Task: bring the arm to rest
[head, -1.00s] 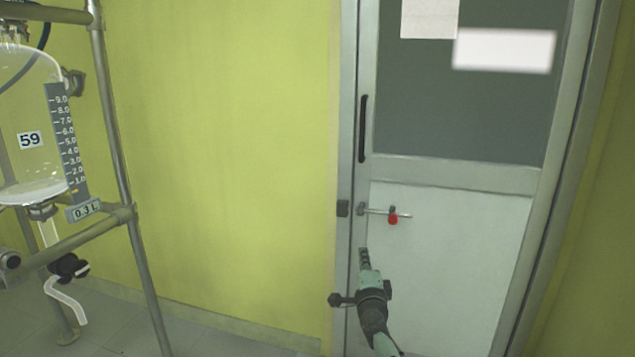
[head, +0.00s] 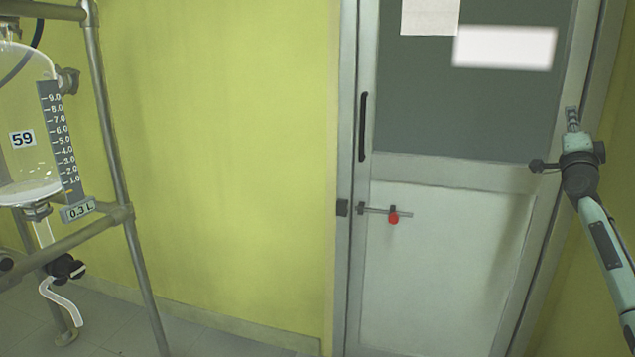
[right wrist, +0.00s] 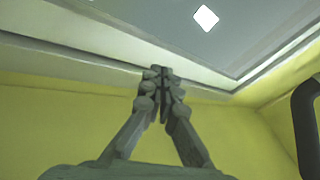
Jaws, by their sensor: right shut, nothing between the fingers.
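My right gripper (head: 572,114) is at the right side of the head view, pointing up, in front of the door's right frame. Its arm comes in from the lower right. In the right wrist view the gripper (right wrist: 161,72) points up toward the ceiling, its fingertips together with nothing between them. My left gripper is not in view.
A door (head: 455,260) with a black handle (head: 363,126) and a bolt with a red knob (head: 393,218) stands ahead. A glass reactor (head: 28,120) in a metal frame (head: 110,135) is at the left. The yellow wall (head: 220,160) between them is clear.

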